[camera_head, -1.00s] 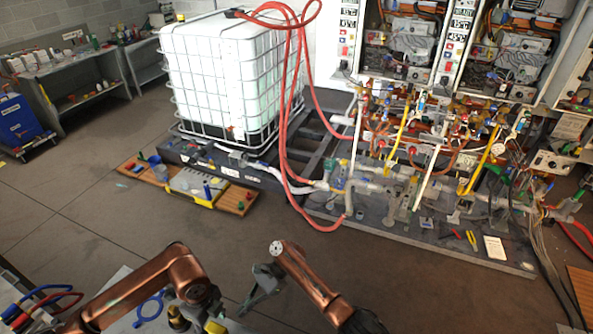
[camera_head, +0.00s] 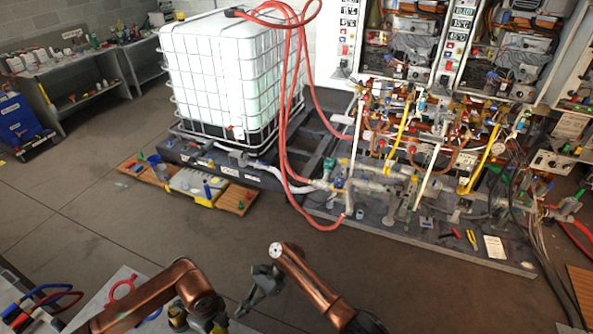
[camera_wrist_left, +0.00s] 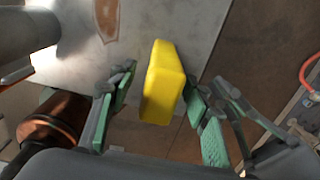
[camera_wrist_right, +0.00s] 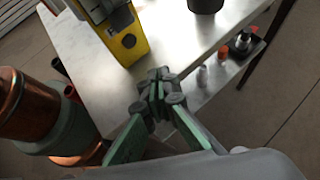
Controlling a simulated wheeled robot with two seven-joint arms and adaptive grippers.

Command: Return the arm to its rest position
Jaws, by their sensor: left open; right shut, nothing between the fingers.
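My right arm is the copper one at the bottom middle of the head view. Its grey gripper (camera_head: 258,290) hangs over the floor. In the right wrist view the right gripper (camera_wrist_right: 157,85) is shut with nothing in it, beside a metal table's edge. My left copper arm bends over the bench at the lower left of the head view, and its gripper is hard to make out there. In the left wrist view the left gripper (camera_wrist_left: 159,78) is open. A yellow block (camera_wrist_left: 163,82) shows between its spread green-padded fingers; I cannot tell whether they touch it.
A grey bench top (camera_wrist_right: 105,105) lies below my arms, with a yellow tool (camera_wrist_right: 128,45) and a black cup (camera_wrist_right: 205,4) on it. Further off stand a caged white tank (camera_head: 225,80), red hoses and the heater rig.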

